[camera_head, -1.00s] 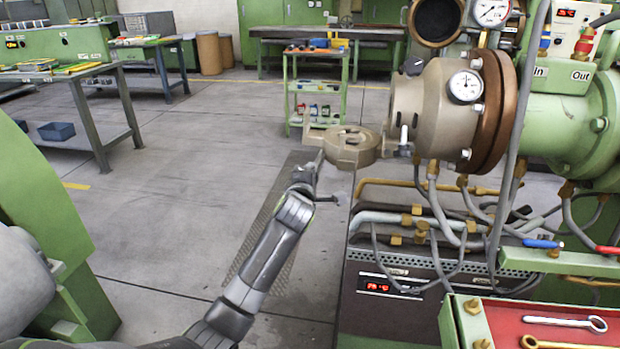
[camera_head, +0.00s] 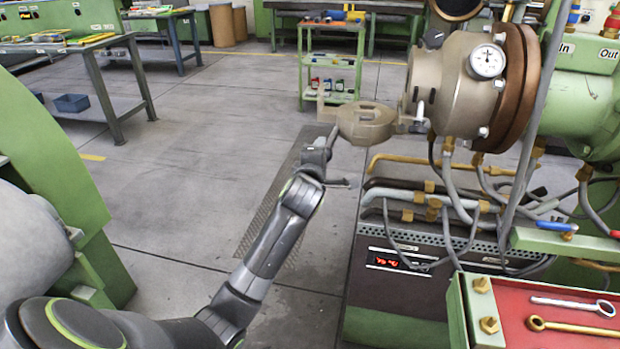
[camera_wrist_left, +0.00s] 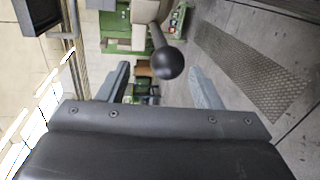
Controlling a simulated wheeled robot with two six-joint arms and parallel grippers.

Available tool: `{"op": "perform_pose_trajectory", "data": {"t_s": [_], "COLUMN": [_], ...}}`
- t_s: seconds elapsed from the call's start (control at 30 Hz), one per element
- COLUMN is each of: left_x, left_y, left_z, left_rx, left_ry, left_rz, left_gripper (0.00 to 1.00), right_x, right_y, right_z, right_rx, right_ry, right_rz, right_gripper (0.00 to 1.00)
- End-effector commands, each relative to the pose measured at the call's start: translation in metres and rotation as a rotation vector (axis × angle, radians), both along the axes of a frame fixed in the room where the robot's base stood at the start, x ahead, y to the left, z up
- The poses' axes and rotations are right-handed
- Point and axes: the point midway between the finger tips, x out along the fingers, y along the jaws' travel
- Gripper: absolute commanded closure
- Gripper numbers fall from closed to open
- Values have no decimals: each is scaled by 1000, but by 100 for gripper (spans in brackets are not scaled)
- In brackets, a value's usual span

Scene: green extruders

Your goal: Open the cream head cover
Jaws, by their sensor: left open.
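The cream head cover (camera_head: 365,122) sticks out to the left of the cream extruder head (camera_head: 437,83) in the head view, joined to it by a hinge-like bracket. It stands swung away from the head's front. My left gripper (camera_head: 327,143) is at the cover's left end, partly hidden by my own wrist. In the left wrist view my left gripper (camera_wrist_left: 158,72) is open, its two fingers wide apart. My right gripper is not in view.
A pressure gauge (camera_head: 487,61) sits on the head. Hoses and brass pipes (camera_head: 430,165) run below it, above a dark control box (camera_head: 395,290). A red tray (camera_head: 570,318) with wrenches is at lower right. A green trolley (camera_head: 333,65) stands behind.

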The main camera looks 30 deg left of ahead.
Motion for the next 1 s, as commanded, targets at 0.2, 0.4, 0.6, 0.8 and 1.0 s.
{"op": "perform_pose_trajectory", "data": {"t_s": [0.2,0.4,0.6,0.8,1.0], "left_x": [-37,-72,-103,-120,-124], "left_y": [-11,-21,-31,-36,-37], "left_z": [6,13,18,22,22], "left_rx": [-2,-2,-2,0,2], "left_ry": [-2,-3,-3,-3,-2], "left_rz": [-1,0,0,-1,0], "left_gripper": [41,41,41,41,41], "right_x": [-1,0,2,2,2], "right_y": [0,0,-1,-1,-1], "right_z": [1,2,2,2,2], "right_rx": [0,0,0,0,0], "right_ry": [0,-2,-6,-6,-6], "right_rz": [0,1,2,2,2], "right_gripper": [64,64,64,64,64]}}
